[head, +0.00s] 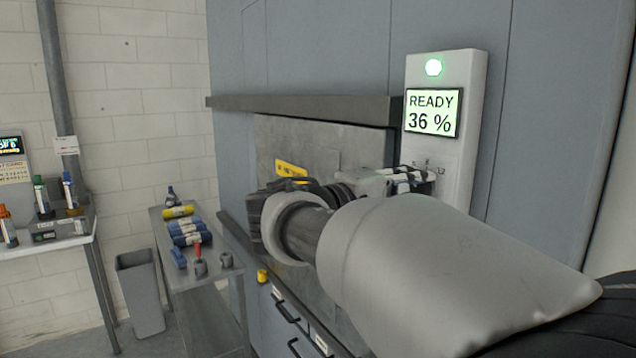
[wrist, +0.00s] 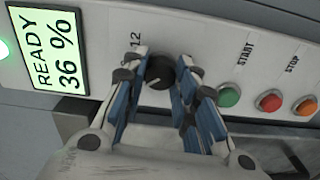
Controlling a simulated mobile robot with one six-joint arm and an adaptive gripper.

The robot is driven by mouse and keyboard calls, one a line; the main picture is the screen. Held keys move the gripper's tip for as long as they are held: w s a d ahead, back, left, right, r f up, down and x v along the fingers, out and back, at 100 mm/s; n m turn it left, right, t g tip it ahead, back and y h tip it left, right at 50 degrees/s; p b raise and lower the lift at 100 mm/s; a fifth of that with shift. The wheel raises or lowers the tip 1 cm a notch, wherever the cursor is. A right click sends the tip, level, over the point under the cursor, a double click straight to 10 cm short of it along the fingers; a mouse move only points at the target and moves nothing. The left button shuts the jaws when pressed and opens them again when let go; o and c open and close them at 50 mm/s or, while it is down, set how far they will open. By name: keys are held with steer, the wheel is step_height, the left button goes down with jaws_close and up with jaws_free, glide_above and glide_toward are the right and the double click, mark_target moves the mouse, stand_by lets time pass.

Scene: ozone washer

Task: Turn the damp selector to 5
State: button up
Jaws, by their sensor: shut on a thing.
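The damp selector (wrist: 160,72) is a round black knob on the white control panel (wrist: 112,30), seen in the wrist view. My gripper (wrist: 160,80) is closed around it, with a finger on each side. Part of the printed scale shows beside the knob, with "12" readable; the rest of the scale is hidden by the fingers. A faint pale mark shows on the knob, but I cannot tell which number it points to. In the head view my gripper (head: 422,178) is at the panel (head: 450,75), and the knob is hidden behind it.
The display (head: 432,112) reads "READY 36 %" under a green lamp (head: 433,67). Green (wrist: 229,95), red (wrist: 268,101) and orange (wrist: 305,106) buttons sit close to my right finger. A dark ledge (head: 300,106) juts out left of the panel.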

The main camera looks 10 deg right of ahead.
steer(key=o, duration=1.1)
steer(key=v, duration=1.2)
